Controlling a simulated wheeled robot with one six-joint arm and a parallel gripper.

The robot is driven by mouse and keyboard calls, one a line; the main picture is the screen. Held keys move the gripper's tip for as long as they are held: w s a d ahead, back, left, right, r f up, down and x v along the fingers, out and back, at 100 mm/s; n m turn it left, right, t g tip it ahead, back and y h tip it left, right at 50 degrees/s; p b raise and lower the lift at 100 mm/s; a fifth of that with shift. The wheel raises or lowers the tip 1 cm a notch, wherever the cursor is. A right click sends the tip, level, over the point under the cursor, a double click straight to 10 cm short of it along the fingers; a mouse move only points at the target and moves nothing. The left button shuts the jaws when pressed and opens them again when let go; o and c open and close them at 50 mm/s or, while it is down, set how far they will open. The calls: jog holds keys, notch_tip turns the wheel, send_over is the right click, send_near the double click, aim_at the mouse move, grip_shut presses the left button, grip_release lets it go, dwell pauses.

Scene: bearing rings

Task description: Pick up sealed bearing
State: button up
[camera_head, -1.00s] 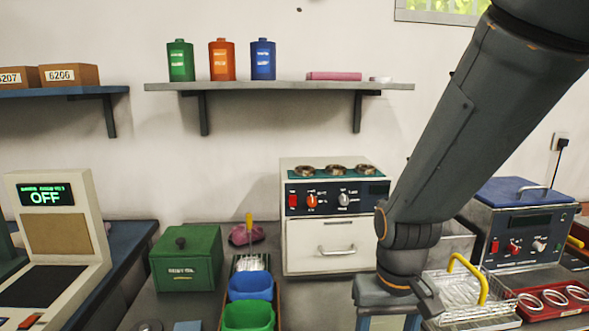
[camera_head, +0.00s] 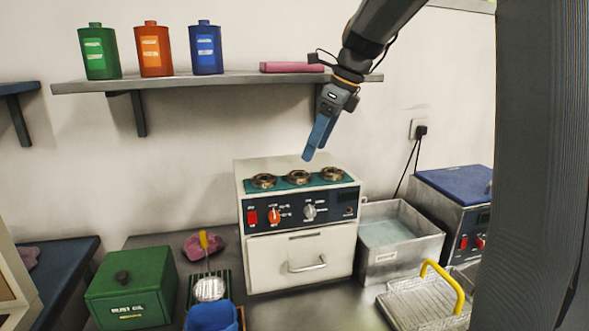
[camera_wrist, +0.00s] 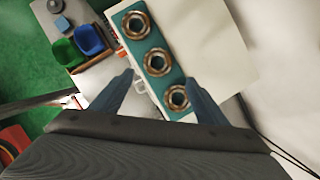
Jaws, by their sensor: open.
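Several bearing rings sit in a row on a teal mat (camera_head: 340,178) on top of a white oven-like unit (camera_head: 300,250). In the head view they are a left bearing (camera_head: 264,181), a middle bearing (camera_head: 298,177) and a right bearing (camera_head: 332,174). I cannot tell which is sealed. My gripper (camera_head: 312,155) is above and just behind the unit, pointing down. In the wrist view my gripper (camera_wrist: 158,95) is open and empty, its blue fingers apart. One bearing (camera_wrist: 177,98) shows near the right finger, and the others (camera_wrist: 157,62) lie farther up the mat.
A wall shelf (camera_head: 230,80) with bottles and a pink block (camera_head: 292,67) is close behind my arm. A metal basin (camera_head: 400,240) stands right of the unit. A green box (camera_head: 133,285) and blue bin (camera_head: 212,317) stand left. A wire basket (camera_head: 420,305) is front right.

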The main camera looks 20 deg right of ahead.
aim_at(305, 176)
jog(key=shift+w+a+f, duration=0.1)
jog(key=shift+w+f, duration=0.15)
jog(key=shift+w, duration=0.15)
jog(key=x, duration=0.2)
jog(key=p+x, duration=0.1)
jog(key=x, duration=0.1)
jog(key=s+p+x, duration=0.1)
jog(key=x, duration=0.1)
jog(key=shift+a, duration=0.4)
jog(key=shift+w+f, duration=0.15)
jog(key=shift+f, duration=0.2)
jog(key=shift+c, duration=0.3)
jog(key=c, duration=1.1)
